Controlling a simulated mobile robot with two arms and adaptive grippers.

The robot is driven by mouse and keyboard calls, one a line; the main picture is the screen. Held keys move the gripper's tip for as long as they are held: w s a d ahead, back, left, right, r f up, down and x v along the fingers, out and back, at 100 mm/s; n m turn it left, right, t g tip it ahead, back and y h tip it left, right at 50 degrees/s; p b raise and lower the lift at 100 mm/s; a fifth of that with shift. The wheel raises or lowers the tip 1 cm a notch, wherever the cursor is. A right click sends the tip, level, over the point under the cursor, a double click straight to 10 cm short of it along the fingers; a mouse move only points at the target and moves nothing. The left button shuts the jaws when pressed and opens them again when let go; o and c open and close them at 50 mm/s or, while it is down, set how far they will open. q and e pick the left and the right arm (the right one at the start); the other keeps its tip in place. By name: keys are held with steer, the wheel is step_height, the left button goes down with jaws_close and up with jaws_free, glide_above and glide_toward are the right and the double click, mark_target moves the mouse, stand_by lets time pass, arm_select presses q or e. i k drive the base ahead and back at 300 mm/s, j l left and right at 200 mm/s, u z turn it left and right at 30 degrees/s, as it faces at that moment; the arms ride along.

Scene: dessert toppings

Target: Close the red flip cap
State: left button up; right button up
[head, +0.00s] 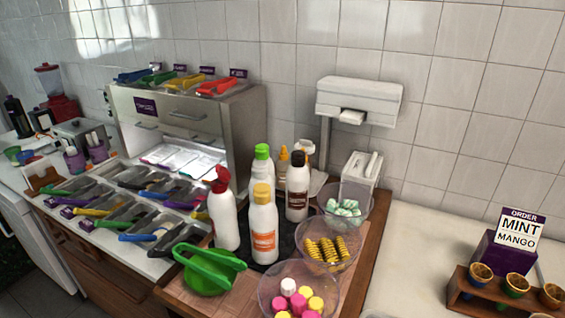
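A white bottle (224,222) stands upright near the middle, on the left of a group of bottles. Its red flip cap (217,180) sits on top, and part of the red lid sticks up at an angle, so it looks open. The finer shape of the hinge is too small to tell. Neither of my grippers shows in the head view.
Nearby stand white bottles with yellow (262,193), green (262,152) and brown (297,158) caps. Clear topping bowls (268,296) stand at right. The white counter (420,225) has free room.

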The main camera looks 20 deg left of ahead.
mark_target(222, 172)
steer(key=j+z, duration=0.35)
steer(key=j, duration=0.15)
steer(key=j+z, duration=0.35)
steer(key=j, duration=0.15)
steer(key=k+j+z, duration=0.15)
steer(key=j+z, duration=0.2)
steer(key=j, duration=0.15)
steer(key=k+j+z, duration=0.15)
steer(key=j+z, duration=0.2)
steer(key=j, duration=0.1)
